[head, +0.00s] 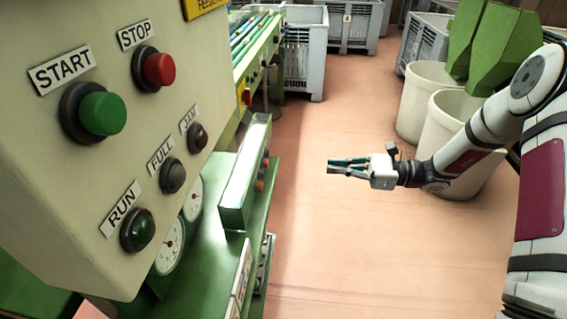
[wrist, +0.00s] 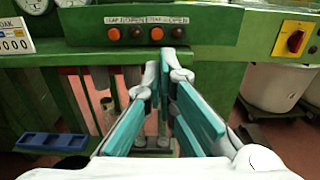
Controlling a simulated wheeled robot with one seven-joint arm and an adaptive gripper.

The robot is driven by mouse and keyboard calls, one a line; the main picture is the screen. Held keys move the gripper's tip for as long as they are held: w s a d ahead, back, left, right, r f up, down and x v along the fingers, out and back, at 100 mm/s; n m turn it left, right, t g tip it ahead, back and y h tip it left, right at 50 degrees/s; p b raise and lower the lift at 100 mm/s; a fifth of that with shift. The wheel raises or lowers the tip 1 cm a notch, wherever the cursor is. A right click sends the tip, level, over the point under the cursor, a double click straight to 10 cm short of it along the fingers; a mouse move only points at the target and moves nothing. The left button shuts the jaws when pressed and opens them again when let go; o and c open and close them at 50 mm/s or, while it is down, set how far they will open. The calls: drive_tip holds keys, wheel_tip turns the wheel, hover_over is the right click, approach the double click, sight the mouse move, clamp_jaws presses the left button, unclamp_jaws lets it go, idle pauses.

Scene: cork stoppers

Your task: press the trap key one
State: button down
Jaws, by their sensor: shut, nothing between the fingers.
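In the wrist view, a green control strip (wrist: 205,30) crosses the top. It carries two small labels with TRAP-like lettering and OPEN; their numbers are too blurred to be sure of. Under the left label (wrist: 125,20) sit an orange button (wrist: 113,33) and a dark one (wrist: 135,32). Under the right label (wrist: 167,20) sit another orange button (wrist: 156,33) and a dark one (wrist: 177,33). My gripper (wrist: 160,72) is shut and empty, its tips below the strip in the picture. In the head view my gripper (head: 331,166) is right of the green strip (head: 238,185), apart from it.
A cream panel (head: 60,170) with START, STOP, RUN, FULL and JAM fittings fills the head view's left. A red-on-yellow rotary switch (wrist: 295,41) is right of the strip. A blue tray (wrist: 50,142) lies low left. Open floor (head: 350,250) surrounds my gripper; pale bins (head: 425,90) stand behind.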

sight(268, 162)
drive_tip(key=a+b, duration=0.1)
drive_tip(key=a, duration=1.3)
drive_tip(key=shift+w, duration=0.2)
drive_tip(key=shift+a+r, duration=0.15)
drive_tip(key=shift+a, duration=0.85)
drive_tip(key=d+p, duration=0.1)
drive_tip(key=d, duration=1.4)
drive_tip(key=shift+s, duration=0.2)
